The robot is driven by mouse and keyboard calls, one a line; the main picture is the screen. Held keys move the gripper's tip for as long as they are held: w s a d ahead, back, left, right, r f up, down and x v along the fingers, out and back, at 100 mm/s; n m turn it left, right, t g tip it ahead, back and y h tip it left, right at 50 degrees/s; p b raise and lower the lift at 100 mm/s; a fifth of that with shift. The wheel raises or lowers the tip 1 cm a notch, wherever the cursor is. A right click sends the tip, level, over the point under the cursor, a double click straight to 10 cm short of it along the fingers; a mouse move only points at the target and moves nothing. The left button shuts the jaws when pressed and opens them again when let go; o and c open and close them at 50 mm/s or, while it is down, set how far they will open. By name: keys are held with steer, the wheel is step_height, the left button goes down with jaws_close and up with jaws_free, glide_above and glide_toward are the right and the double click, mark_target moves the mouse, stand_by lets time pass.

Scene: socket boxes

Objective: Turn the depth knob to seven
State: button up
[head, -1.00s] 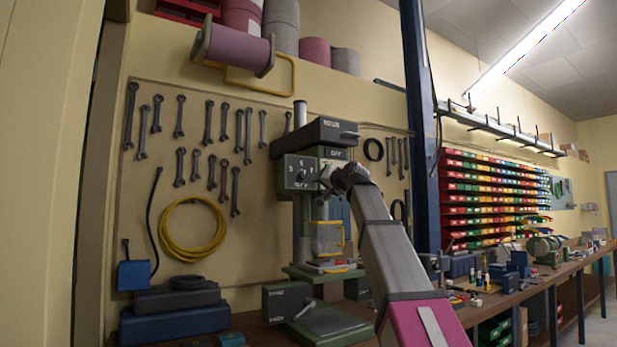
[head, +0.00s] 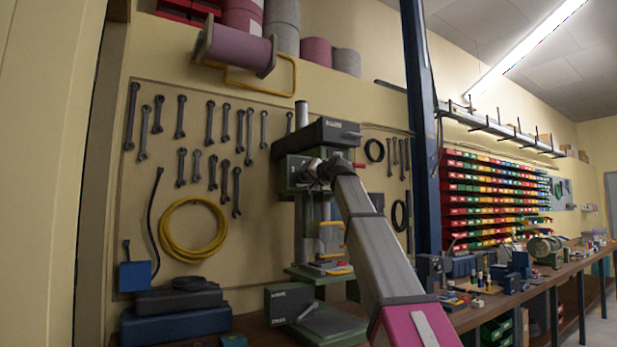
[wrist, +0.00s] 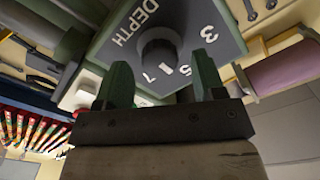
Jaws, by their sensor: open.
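The depth knob (wrist: 158,54) is a dark round knob on a grey panel marked DEPTH (wrist: 128,28) with white numerals 3, 5 and 7, seen at a slant in the wrist view. I cannot tell which numeral the knob points to. My gripper (wrist: 161,68) is open; its two green fingers stand apart, one on each side of the knob in the picture. I cannot tell whether they touch it. In the head view my gripper (head: 322,168) is in front of the drill press head (head: 318,132) and hides most of the panel.
The drill press stands on a wooden bench. A dark box (head: 288,302) sits by its base. Wrenches and a yellow hose (head: 192,252) hang on the wall at left. A dark blue post (head: 421,130) rises close behind my arm at right.

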steer(key=shift+w+a, duration=0.35)
steer(key=shift+w, duration=0.2)
steer(key=c, duration=0.9)
steer(key=m, duration=1.1)
steer(key=shift+f, duration=0.1)
steer(key=shift+m, duration=0.5)
steer(key=o, duration=0.9)
